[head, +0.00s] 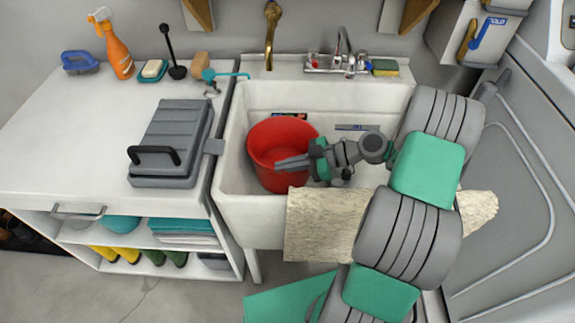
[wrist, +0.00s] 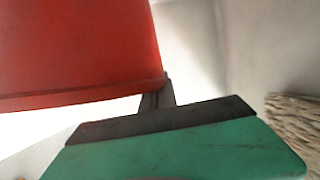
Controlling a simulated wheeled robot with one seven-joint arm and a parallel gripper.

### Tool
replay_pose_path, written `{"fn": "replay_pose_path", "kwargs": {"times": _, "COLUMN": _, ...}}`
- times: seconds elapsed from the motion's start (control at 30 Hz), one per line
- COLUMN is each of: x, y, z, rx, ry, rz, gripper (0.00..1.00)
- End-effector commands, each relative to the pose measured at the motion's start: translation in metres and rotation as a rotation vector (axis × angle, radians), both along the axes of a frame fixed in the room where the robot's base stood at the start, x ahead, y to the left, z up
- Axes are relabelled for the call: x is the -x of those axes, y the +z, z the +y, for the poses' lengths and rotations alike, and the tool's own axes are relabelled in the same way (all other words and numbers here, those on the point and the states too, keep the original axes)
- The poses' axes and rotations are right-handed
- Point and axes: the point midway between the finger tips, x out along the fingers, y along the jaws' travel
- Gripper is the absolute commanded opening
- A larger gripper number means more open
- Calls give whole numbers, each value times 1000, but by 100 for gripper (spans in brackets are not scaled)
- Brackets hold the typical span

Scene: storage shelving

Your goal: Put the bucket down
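The red bucket (head: 265,147) is inside the white sink basin, toward its left side, with its opening facing up. My gripper (head: 277,164) reaches in from the right, and its grey fingers lie close together across the bucket's front right rim. The fingers appear shut on the rim, though the contact itself is hard to see. In the wrist view the bucket (wrist: 80,50) fills the upper left, and the fingers (wrist: 158,90) are at its edge, partly covered by it. Whether the bucket's base rests on the basin floor is hidden.
The sink (head: 232,190) has a beige cloth (head: 320,225) over its front edge. A brass tap (head: 271,35) and a chrome faucet (head: 343,55) stand behind. A grey case (head: 172,135) lies on the left counter (head: 75,140). The basin's right part has free room.

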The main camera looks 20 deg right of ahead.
Motion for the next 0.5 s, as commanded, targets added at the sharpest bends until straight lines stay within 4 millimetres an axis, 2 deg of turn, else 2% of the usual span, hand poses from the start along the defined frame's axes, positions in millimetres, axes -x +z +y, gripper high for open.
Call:
{"fn": "replay_pose_path", "kwargs": {"times": 0.33, "x": 0, "y": -8, "z": -1, "rx": 1, "ry": 0, "rz": -2, "gripper": 0}}
{"fn": "replay_pose_path", "kwargs": {"times": 0.5, "x": 0, "y": -8, "z": -1, "rx": 0, "ry": -1, "rz": 0, "gripper": 15}}
